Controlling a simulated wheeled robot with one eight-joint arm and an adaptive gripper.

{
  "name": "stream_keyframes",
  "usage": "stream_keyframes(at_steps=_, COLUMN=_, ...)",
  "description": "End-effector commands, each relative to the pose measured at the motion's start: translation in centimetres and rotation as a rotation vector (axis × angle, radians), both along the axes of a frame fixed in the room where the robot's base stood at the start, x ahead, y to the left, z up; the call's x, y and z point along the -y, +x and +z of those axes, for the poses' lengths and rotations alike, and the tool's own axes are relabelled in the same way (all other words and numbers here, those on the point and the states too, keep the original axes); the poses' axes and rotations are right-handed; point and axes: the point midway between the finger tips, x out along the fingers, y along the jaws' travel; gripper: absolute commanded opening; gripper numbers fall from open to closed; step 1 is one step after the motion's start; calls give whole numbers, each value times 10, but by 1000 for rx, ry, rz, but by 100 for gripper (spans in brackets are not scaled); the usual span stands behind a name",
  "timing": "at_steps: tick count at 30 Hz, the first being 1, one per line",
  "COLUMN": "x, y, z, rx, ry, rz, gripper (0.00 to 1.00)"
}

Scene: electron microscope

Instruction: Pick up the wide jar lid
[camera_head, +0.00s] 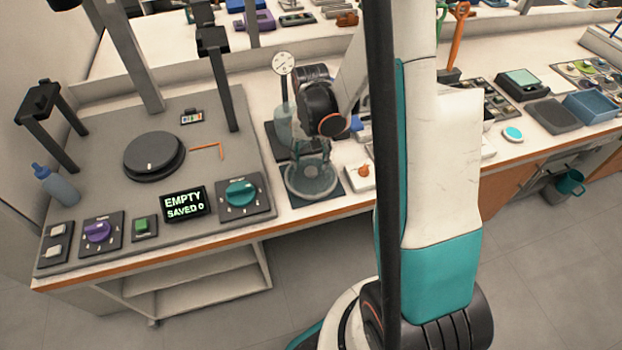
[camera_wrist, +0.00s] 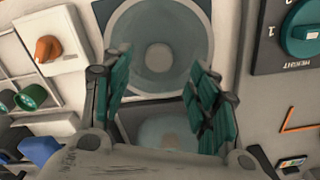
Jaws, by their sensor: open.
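The wide jar lid (camera_wrist: 140,45) is a round, clear grey disc with a pale round knob in its middle (camera_wrist: 158,57), on a dark square mat at the top of the wrist view. In the head view the wide jar with its lid (camera_head: 311,181) stands near the bench's front edge, below my wrist. My gripper (camera_wrist: 158,68) is open and empty. Its two teal-padded fingers show left and right of the knob, apart from it. I cannot tell how far above the lid they are.
A second, smaller glass vessel (camera_wrist: 165,138) sits behind the wide jar, partly hidden by my gripper. A dial gauge (camera_head: 284,63) rises there. An orange-knobbed white box (camera_head: 360,172) stands right of the jar. A grey instrument panel with a teal dial (camera_head: 240,192) lies left.

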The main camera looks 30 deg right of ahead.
Motion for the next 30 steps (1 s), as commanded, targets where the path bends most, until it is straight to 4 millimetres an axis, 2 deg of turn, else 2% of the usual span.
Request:
stream_keyframes(at_steps=5, x=0, y=0, z=-9, rx=0, ry=0, rz=0, gripper=55)
stream_keyframes(at_steps=15, x=1, y=-1, z=-53, rx=0, ry=0, rz=0, gripper=55)
stream_keyframes(at_steps=22, x=1, y=-1, z=-54, rx=0, ry=0, rz=0, gripper=55)
stream_keyframes(at_steps=23, x=1, y=-1, z=-54, rx=0, ry=0, rz=0, gripper=52)
stream_keyframes(at_steps=30, x=1, y=-1, z=-54, rx=0, ry=0, rz=0, gripper=0)
